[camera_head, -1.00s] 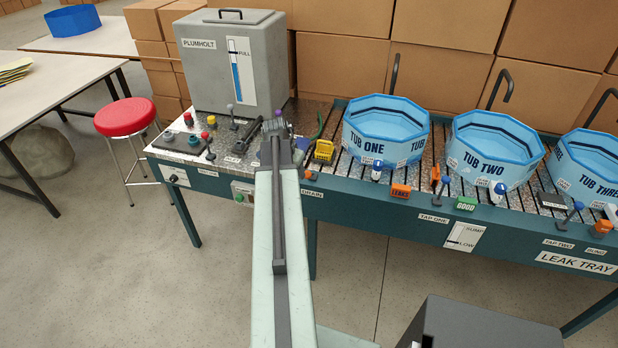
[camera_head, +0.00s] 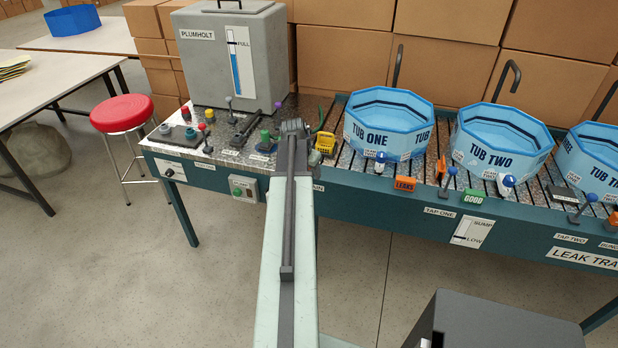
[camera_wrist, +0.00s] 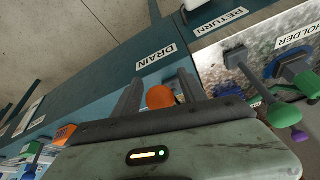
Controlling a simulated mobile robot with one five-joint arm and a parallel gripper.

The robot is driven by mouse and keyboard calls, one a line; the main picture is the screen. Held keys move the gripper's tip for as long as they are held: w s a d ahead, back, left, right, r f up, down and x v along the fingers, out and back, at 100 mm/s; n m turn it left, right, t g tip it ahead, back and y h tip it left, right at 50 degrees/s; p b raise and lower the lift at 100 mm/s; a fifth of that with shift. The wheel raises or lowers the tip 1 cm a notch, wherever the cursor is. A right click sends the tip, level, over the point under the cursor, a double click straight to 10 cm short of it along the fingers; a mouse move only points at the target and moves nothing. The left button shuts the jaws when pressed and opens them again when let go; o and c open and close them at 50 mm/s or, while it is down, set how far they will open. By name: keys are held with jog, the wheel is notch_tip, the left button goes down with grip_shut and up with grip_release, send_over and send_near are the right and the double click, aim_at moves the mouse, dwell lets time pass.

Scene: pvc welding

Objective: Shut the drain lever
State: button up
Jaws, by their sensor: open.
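A round orange knob (camera_wrist: 160,97) shows between the fingers of my gripper (camera_wrist: 159,78) in the wrist view, beside the DRAIN label (camera_wrist: 156,57). It appears to be the drain lever's knob; its stem is hidden. My gripper is open, with one finger on each side of the knob. I cannot tell whether either finger touches it. In the head view my arm hides the lever and most of the DRAIN label (camera_head: 318,187), and the gripper's fingers cannot be made out.
A green-knobbed lever (camera_wrist: 287,115) stands right of my gripper in the wrist view, near the RETURN label (camera_wrist: 221,20). In the head view, a grey PLUMHOLT tank (camera_head: 232,62) stands behind left. Tub one (camera_head: 388,122) and a yellow block (camera_head: 325,143) are to the right.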

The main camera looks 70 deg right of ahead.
grip_shut()
dwell(1.3)
